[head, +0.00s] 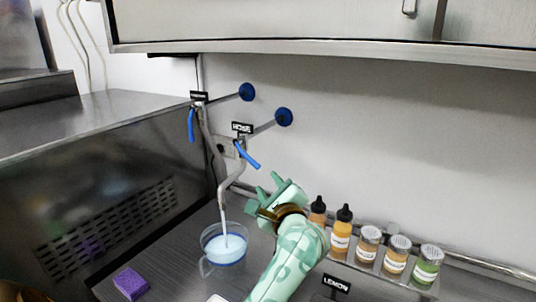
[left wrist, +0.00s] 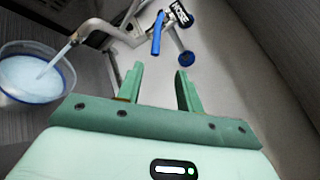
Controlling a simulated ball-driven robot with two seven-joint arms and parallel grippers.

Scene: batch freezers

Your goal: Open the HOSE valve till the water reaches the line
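The HOSE valve's blue handle (head: 247,155) slants down to the right below its HOSE label (head: 242,127). In the left wrist view the handle (left wrist: 157,33) lies beyond my fingertips. Water runs from the bent metal spout (head: 222,190) into a clear jug (head: 204,238) holding pale bluish water (head: 226,248). A blue line shows around the jug's lower part; the exact gap between water and line is unclear. My left gripper (head: 267,183) is open and empty, below and right of the handle, apart from it. The fingers also show in the left wrist view (left wrist: 158,80). My right gripper is out of view.
A second tap with a hanging blue handle (head: 191,125) is left of the HOSE valve. A purple sponge (head: 131,283) lies left of the jug. Bottles (head: 341,234) and shakers (head: 396,258) stand on a shelf at right. A steel cabinet (head: 320,30) overhangs above.

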